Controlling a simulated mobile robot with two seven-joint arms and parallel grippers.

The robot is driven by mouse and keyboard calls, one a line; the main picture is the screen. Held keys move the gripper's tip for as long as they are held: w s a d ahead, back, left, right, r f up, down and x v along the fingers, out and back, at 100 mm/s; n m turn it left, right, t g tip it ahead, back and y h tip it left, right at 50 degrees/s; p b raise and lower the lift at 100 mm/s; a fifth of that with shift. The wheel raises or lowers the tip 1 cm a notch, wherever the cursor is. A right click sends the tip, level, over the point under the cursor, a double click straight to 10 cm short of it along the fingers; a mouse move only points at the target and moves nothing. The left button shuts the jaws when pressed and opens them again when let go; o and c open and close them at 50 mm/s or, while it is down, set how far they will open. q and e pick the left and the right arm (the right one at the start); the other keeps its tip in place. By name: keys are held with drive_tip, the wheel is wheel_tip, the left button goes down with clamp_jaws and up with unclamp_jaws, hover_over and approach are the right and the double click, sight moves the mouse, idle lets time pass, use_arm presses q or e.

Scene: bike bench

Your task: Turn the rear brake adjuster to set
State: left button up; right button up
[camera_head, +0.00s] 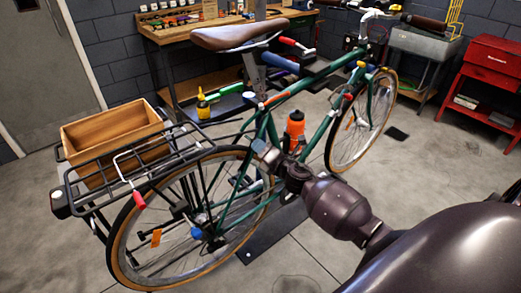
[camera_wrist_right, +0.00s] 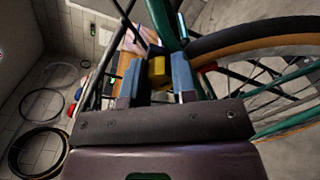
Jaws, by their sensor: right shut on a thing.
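The green bicycle (camera_head: 310,80) stands at the middle of the head view, its rear wheel (camera_head: 118,250) nearest me. My right gripper (camera_head: 262,150) reaches in from the right to the frame near the top of the rear wheel. In the right wrist view its two blue-faced fingers (camera_wrist_right: 159,76) close around a small yellow piece (camera_wrist_right: 157,71), seemingly the rear brake adjuster, beside a green frame tube (camera_wrist_right: 162,25). In the head view the gripper hides this piece. How far it is turned cannot be told. My left gripper is not in view.
A rear rack (camera_head: 185,145) carries a wooden crate (camera_head: 110,130). An orange bottle (camera_head: 296,125) sits low in the frame. A workbench (camera_head: 165,36) stands behind, and a red cabinet (camera_head: 490,62) at the right. Floor is open at the right.

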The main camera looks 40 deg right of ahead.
drive_tip(key=n, duration=0.5)
drive_tip(key=shift+n+b, duration=0.35)
drive_tip(key=shift+n, duration=0.05)
idle(0.3)
drive_tip(key=o, duration=0.9)
drive_tip(key=shift+s, duration=0.1)
drive_tip(key=shift+s+d+b, duration=0.15)
drive_tip(key=shift+s+d, duration=0.05)
drive_tip(key=shift+s, duration=2.5)
drive_tip(key=shift+s+d+b, duration=0.15)
drive_tip(key=shift+s+d, duration=0.05)
drive_tip(key=shift+s, duration=2.45)
